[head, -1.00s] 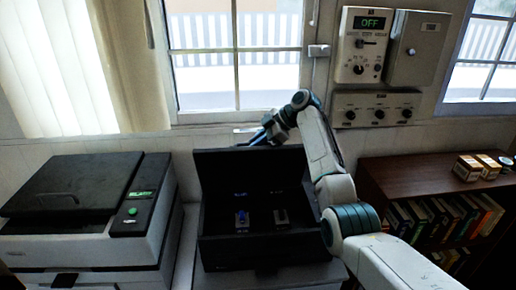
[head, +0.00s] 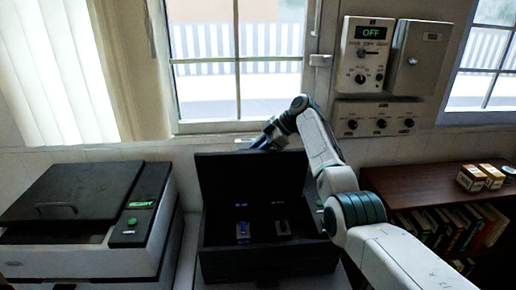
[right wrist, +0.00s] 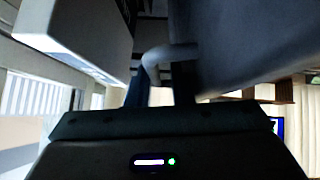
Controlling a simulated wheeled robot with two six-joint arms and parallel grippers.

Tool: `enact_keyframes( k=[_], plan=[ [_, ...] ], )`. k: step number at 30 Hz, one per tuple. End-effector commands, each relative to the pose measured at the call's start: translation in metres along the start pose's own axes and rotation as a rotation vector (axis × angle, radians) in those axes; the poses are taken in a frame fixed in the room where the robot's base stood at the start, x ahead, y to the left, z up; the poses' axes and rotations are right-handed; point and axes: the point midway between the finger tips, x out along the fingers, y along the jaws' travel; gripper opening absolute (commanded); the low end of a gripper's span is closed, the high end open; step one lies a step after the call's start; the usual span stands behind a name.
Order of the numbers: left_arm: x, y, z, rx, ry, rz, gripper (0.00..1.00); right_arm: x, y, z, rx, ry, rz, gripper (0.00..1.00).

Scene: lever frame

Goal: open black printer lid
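The printer (head: 130,262) stands at the left in the head view. Its black lid (head: 85,186) lies flat and closed, with a small handle (head: 57,206) at its front edge. A control panel with a green display sits beside the lid. My right gripper (head: 266,141) is at the back of the central black case, by the top edge of its raised lid, well right of the printer. Its fingers are mostly hidden there. The right wrist view shows dark surfaces and a grey curved piece close up, and does not make the finger opening clear. My left gripper is not in view.
The black case (head: 265,263) stands open in the middle, with two small switches inside. A wall panel reading OFF (head: 362,55) and a grey box hang above. A brown bookshelf (head: 410,185) with small boxes is at the right. Windows are behind.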

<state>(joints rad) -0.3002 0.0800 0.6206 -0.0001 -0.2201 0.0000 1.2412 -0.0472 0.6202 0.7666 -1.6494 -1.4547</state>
Motion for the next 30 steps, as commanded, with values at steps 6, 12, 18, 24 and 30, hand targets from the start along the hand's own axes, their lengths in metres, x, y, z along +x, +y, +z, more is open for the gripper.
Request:
enact_keyframes(
  k=[6, 12, 18, 24, 30],
  plan=[
    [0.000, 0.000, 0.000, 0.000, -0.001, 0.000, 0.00, 0.000, 0.000, 0.000, -0.001, 0.000, 0.000, 0.20],
    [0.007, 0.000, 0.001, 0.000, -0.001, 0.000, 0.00, -0.010, 0.001, 0.002, -0.001, -0.001, 0.003, 0.20],
    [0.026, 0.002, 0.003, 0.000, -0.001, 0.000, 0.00, -0.048, 0.001, 0.004, -0.001, -0.001, 0.005, 0.20],
    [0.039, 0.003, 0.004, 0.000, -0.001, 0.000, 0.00, -0.086, 0.001, 0.003, -0.001, -0.001, 0.003, 0.20],
    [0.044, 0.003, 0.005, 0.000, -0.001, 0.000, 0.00, -0.105, 0.001, 0.001, 0.001, -0.001, 0.001, 0.20]
  ],
)
